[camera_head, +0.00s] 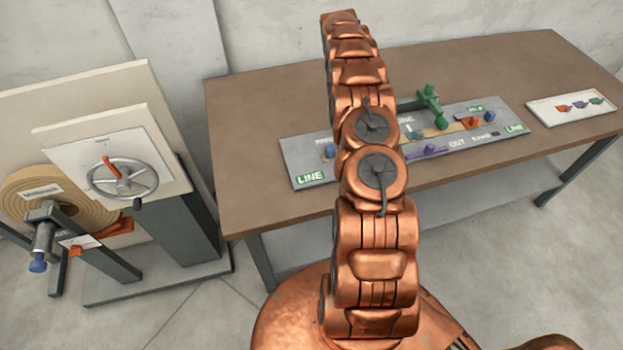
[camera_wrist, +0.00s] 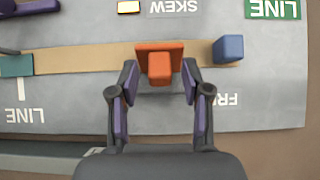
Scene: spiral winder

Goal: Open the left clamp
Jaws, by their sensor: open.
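The left clamp shows in the wrist view as an orange block (camera_wrist: 158,50) with a raised handle, across a tan strip (camera_wrist: 88,58). My gripper (camera_wrist: 160,78) is open, with one dark finger with a purple pad on each side of the handle. Gaps show between the pads and the handle, so it is not gripped. How far the fingertips are above the board cannot be told. In the head view my copper arm hides this clamp and the gripper. Another orange clamp (camera_head: 471,123) sits at the board's right end.
A blue block (camera_wrist: 228,50) stands beside the clamp. A teal block (camera_wrist: 16,66) and a purple lever (camera_wrist: 36,6) lie to the left. The grey board (camera_head: 305,168) lies on a brown table (camera_head: 250,110). A handwheel (camera_head: 122,180) and tan roll (camera_head: 62,190) stand at left; a white tray (camera_head: 545,112) at right.

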